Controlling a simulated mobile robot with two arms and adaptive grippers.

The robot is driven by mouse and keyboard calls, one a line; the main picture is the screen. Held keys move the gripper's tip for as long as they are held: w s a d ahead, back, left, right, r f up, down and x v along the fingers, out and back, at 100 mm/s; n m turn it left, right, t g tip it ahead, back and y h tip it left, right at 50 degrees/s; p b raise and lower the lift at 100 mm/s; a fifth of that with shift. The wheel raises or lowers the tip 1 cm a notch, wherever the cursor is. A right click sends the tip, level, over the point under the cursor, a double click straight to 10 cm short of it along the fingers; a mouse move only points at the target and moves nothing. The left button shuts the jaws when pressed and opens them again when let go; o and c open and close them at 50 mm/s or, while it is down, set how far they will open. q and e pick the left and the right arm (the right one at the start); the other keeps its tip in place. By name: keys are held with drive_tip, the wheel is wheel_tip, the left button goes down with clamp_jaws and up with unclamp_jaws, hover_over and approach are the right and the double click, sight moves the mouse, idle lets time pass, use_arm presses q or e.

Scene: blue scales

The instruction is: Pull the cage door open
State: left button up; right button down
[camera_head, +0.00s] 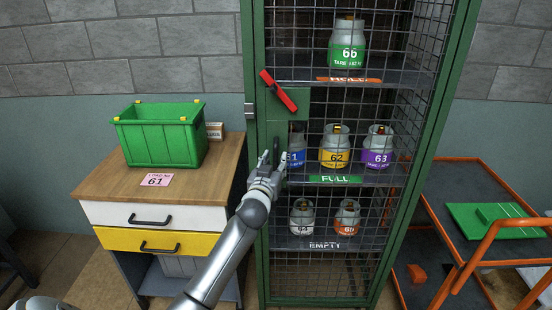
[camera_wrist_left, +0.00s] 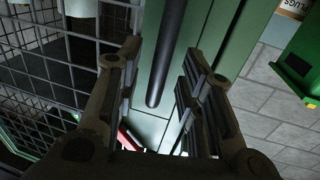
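The green-framed cage (camera_head: 256,215) stands in the middle of the head view, and its wire mesh door (camera_head: 300,262) looks shut. A red lever (camera_head: 278,91) sits tilted on the green lock plate at the door's left side. My left gripper (camera_head: 269,164) is at that left edge, below the lever. In the left wrist view, a dark round door handle (camera_wrist_left: 169,55) runs between the fingers of my left gripper (camera_wrist_left: 160,75). The fingers are apart, with gaps visible beside the handle. My right gripper is out of view.
Gas bottles, such as the yellow-labelled one (camera_head: 335,148), stand on shelves inside the cage. A wooden-topped cabinet (camera_head: 205,185) with a green crate (camera_head: 160,140) stands close on the left. An orange-framed cart (camera_head: 425,195) stands on the right.

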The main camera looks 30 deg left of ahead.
use_arm(q)
drive_tip(key=shift+x, duration=1.05)
clamp_jaws()
